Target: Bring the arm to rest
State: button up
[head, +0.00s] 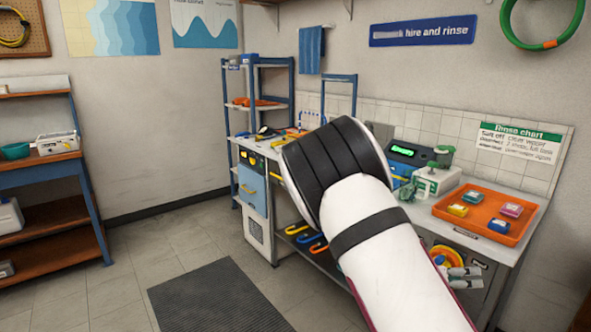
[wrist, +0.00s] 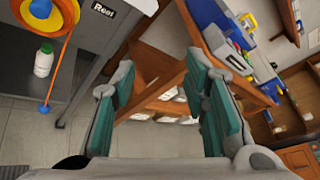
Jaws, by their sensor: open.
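My gripper (wrist: 160,72) shows in the wrist view with its two teal-padded fingers wide apart. Nothing is held between them. Behind the gap are a brown wooden structure and the pale floor. In the head view my white arm with black bands rises from the lower right across the middle, in front of the bench (head: 512,252). The gripper itself does not show there. The arm hides the middle of the bench top.
An orange tray (head: 447,213) with several small coloured packs sits on the bench's right part. Left of it are a green-lidded device (head: 437,180) and a unit with a lit display (head: 403,151). A dark mat (head: 215,298) lies on open floor. A wooden shelf (head: 55,247) stands at left.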

jog(key=s+a+r+m+g+y+p, duration=0.4)
jog(key=s+r+m+y, duration=0.3)
jog(key=s+r+m, duration=0.7)
jog(key=s+a+r+m+t+y+p, duration=0.2)
jog(key=s+a+r+m+y, duration=0.2)
jog(key=s, duration=0.6)
jog(key=s+a+r+m+t+y+p, duration=0.2)
jog(key=s+a+r+m+y, duration=0.1)
jog(key=s+a+r+m, duration=0.5)
jog(key=s+a+m, duration=0.2)
jog(key=a, duration=0.1)
jog(key=shift+s+a+r+m+t+y+p, duration=0.15)
jog(key=shift+a+r+m+t+y+p, duration=0.15)
jog(key=shift+a+m+t+y+p, duration=0.1)
jog(key=shift+d, duration=0.1)
